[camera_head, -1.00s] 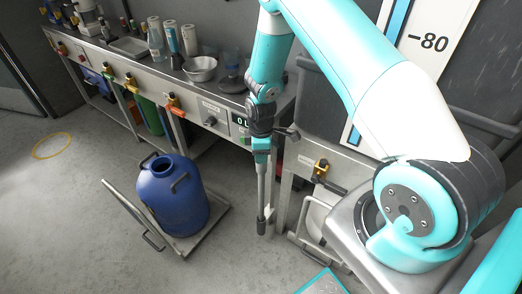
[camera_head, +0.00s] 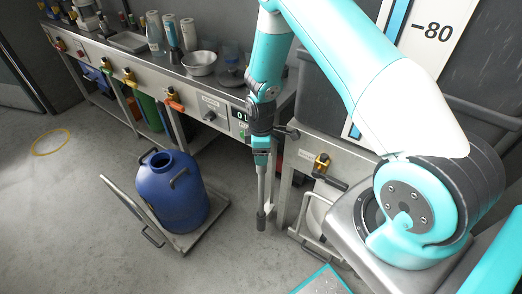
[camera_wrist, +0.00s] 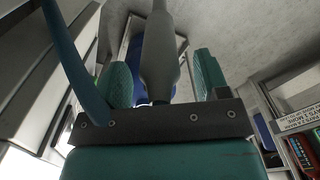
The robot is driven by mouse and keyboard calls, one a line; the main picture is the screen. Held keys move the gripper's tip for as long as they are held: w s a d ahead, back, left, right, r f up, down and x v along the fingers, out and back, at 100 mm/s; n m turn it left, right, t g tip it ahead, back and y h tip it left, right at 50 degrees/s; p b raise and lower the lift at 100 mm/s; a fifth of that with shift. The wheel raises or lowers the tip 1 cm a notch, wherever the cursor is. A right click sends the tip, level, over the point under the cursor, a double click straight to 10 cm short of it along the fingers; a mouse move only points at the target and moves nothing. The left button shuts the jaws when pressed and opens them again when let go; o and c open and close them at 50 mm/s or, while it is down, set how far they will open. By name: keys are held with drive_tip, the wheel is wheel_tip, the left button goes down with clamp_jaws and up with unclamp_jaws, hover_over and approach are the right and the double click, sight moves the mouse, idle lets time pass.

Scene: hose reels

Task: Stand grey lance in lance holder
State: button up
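My gripper (camera_head: 262,150) points down in front of the bench, to the right of the blue drum. It is shut on the grey lance (camera_head: 262,185), which hangs nearly upright below it with a dark lower end (camera_head: 261,222). In the wrist view the lance (camera_wrist: 159,55) runs between the two teal finger pads; the exact contact is hard to see there. I cannot tell with certainty which thing is the lance holder.
A blue drum (camera_head: 178,205) stands on a flat trolley (camera_head: 190,238) at the left. The steel bench (camera_head: 150,70) with bowls and bottles runs behind. An orange and black fitting (camera_head: 321,163) is on the steel unit to the right. Floor at the front left is clear.

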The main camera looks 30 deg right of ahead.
wheel_tip(320, 180, up, 18)
drive_tip(key=shift+f+p, duration=0.25)
drive_tip(key=shift+p, duration=0.15)
idle(0.7)
